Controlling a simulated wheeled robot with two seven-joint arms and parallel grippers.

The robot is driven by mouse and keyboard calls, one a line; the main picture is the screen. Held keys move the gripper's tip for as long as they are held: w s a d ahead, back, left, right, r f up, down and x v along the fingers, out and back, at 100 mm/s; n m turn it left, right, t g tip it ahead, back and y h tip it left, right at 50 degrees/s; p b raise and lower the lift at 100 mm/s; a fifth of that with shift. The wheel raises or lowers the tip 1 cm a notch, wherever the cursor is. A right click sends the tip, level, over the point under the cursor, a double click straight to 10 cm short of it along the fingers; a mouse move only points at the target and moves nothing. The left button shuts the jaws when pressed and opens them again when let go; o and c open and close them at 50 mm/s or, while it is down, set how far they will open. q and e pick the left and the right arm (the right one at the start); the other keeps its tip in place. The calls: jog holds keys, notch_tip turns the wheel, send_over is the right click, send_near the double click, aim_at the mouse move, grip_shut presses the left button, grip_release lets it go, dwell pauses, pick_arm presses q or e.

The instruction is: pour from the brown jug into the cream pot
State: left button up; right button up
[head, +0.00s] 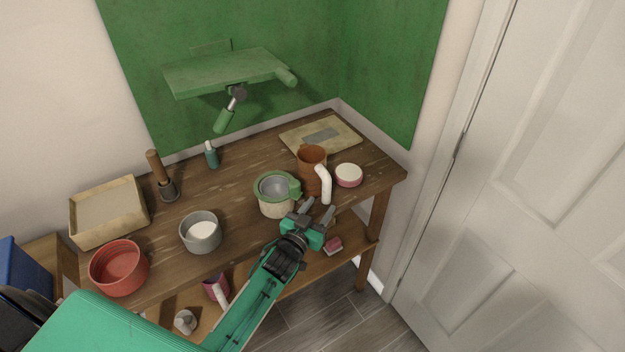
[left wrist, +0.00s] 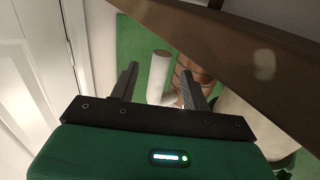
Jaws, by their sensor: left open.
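The brown jug (head: 311,158) stands upright near the right end of the wooden table, its white handle (head: 325,185) facing the front. The cream pot (head: 277,207), with a green rim and grey inside, stands just left of and in front of it. My left gripper (head: 321,207) is open and empty in front of the handle, close to the table's front edge. In the left wrist view the white handle (left wrist: 159,74) shows between the open fingers (left wrist: 160,72), with the brown jug (left wrist: 187,72) behind to the right. Contact cannot be told. My right gripper is not in view.
A pink-and-white round dish (head: 348,176) stands right of the jug, a flat board (head: 320,136) behind. A grey pot (head: 201,235), red bowl (head: 119,268) and tray (head: 108,212) stand left. A green shelf (head: 225,72) hangs above. The table edge (left wrist: 225,40) crosses the wrist view.

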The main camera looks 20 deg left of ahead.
aim_at(324, 199)
pick_arm(q)
jog(key=w, duration=0.1)
jog(key=w+p, duration=0.1)
jog(key=w, duration=0.2)
jog(key=shift+w+d+r+p, duration=0.2)
jog(key=shift+d+r+p, duration=0.1)
jog(key=shift+p, duration=0.1)
jog(key=shift+w, duration=0.3)
grip_shut()
